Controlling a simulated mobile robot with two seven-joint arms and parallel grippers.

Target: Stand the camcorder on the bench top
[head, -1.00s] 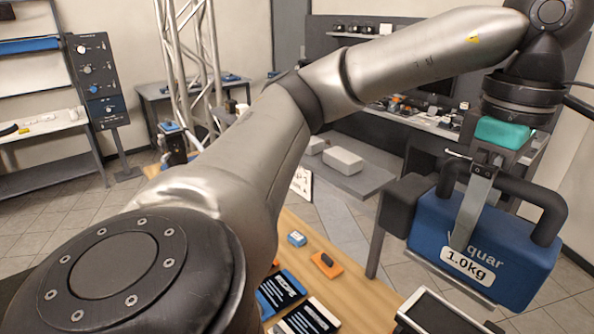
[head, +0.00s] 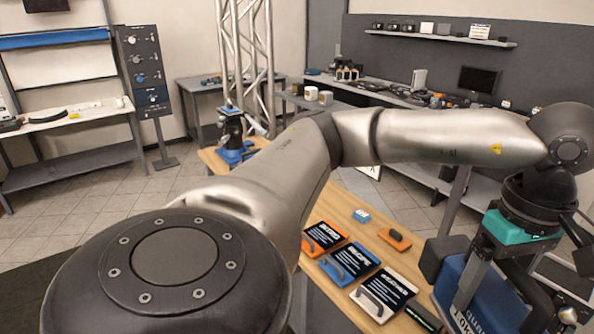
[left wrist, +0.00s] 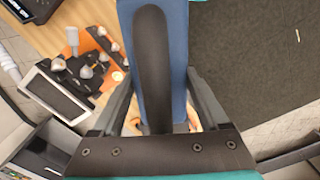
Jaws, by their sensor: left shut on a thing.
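In the left wrist view the blue body (left wrist: 178,60) and black handle (left wrist: 153,60) lie between the fingers. The camcorder's lower end is cut off in the head view. The wooden bench top (head: 345,205) runs below my left arm. My right gripper is not in view.
Orange (head: 325,236), blue (head: 350,262) and white (head: 388,291) cases lie on the bench. A truss (head: 246,50) stands at the back. Bare wood shows between these things.

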